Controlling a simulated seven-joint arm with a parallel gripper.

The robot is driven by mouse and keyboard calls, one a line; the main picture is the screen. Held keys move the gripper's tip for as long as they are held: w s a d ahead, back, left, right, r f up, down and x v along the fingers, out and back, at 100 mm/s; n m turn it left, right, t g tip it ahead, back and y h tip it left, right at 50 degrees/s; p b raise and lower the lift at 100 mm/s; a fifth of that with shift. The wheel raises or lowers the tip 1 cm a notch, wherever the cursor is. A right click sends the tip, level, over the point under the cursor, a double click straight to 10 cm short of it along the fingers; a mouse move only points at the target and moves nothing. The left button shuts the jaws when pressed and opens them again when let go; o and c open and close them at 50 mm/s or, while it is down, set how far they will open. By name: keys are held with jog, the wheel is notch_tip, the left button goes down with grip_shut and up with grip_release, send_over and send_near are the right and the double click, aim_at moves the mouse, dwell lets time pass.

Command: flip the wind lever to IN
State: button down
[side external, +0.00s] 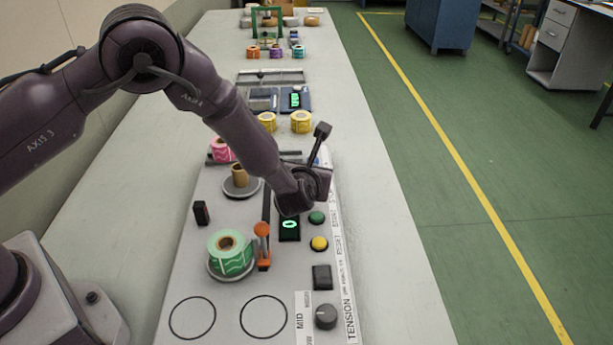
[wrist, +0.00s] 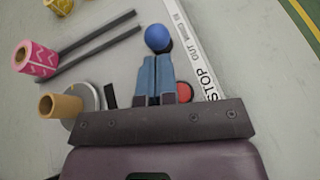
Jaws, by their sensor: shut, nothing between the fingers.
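The wind lever shows its round blue knob (wrist: 158,38) at the top middle of the wrist view, beside the label strip (wrist: 190,45) lettered OUT, WIND, IN. Its shaft is hidden, so I cannot tell which way it leans. My gripper (wrist: 157,58) is shut and empty, its two blue-grey fingers side by side with their tips just short of the knob in the picture. I cannot tell if they touch it. In the side view my gripper (side external: 325,160) is low over the far right part of the panel, and the lever is hidden behind it.
A red button (wrist: 184,91) by the STOP label is close right of my fingers. An orange-knobbed lever (side external: 262,232) stands beside the green roll (side external: 231,255). A cardboard core (wrist: 62,106) and pink roll (wrist: 37,58) are at left. Bare table lies beyond the strip.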

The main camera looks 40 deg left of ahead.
jog(key=shift+w+a+f, duration=0.25)
jog(key=shift+w, duration=0.1)
jog(key=shift+a+r, duration=0.1)
jog(key=shift+w+r+g, duration=0.1)
jog(key=shift+w+g, duration=0.05)
jog(key=shift+g, duration=0.15)
jog(key=shift+a+r+h, duration=0.1)
jog(key=shift+r+h, duration=0.05)
jog(key=shift+h, duration=0.15)
jog(key=shift+w+a+r+g+h, duration=0.3)
jog(key=shift+w+a+g+h, duration=0.1)
jog(key=shift+g, duration=0.3)
jog(key=shift+w+a+r+n+g+h, duration=0.2)
jog(key=shift+w+a+r+g+h, duration=0.1)
jog(key=shift+g+h, duration=0.25)
jog(key=shift+w+a+r+n+g+h, duration=0.2)
jog(key=shift+w+a+g+h, duration=0.1)
jog(key=shift+g+h, duration=0.2)
jog(key=shift+s+d+f, duration=0.1)
jog(key=shift+s+d, duration=0.05)
jog(key=shift+d, duration=0.05)
